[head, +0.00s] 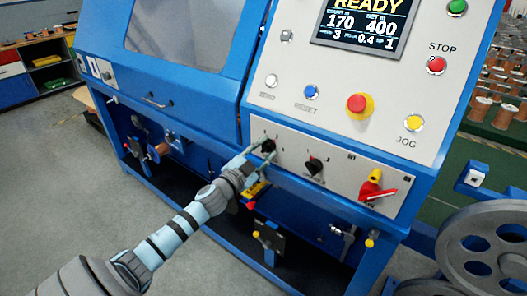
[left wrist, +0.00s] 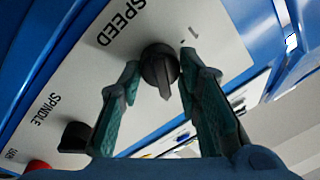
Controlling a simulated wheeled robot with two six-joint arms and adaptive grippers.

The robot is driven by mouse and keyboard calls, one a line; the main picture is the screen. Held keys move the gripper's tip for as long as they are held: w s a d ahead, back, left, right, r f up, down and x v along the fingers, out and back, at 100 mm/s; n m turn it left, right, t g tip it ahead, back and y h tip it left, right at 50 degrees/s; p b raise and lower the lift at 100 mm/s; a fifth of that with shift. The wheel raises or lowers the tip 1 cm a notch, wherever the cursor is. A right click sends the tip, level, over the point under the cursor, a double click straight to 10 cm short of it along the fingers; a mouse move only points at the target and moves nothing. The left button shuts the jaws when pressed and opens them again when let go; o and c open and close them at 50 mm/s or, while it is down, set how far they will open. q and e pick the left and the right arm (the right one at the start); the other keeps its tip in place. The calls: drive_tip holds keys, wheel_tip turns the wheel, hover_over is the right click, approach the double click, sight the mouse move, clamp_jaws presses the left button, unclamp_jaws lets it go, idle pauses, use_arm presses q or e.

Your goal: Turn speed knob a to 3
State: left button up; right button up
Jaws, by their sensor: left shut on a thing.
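The speed knob (head: 268,146) is a black knob at the left of the lower grey panel in the head view. In the left wrist view the knob (left wrist: 158,66) sits beside the word SPEED, its pointer ridge toward the bottom of the picture. My left gripper (head: 263,152) reaches up to it from the lower left. Its two green-padded fingers (left wrist: 160,72) stand one on each side of the knob, shut on it. My right gripper is not in view.
A second black knob (head: 315,165), beside SPINDLE in the wrist view (left wrist: 75,136), and a red-handled switch (head: 377,194) are to the right. Above are a red emergency button (head: 360,105) and a READY screen (head: 362,25). A grey wheel (head: 490,255) stands lower right.

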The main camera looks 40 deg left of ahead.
use_arm(q)
drive_tip(key=o, duration=1.1)
drive_tip(key=shift+o, duration=0.2)
wheel_tip(320, 180, up, 10)
drive_tip(key=shift+r, duration=0.1)
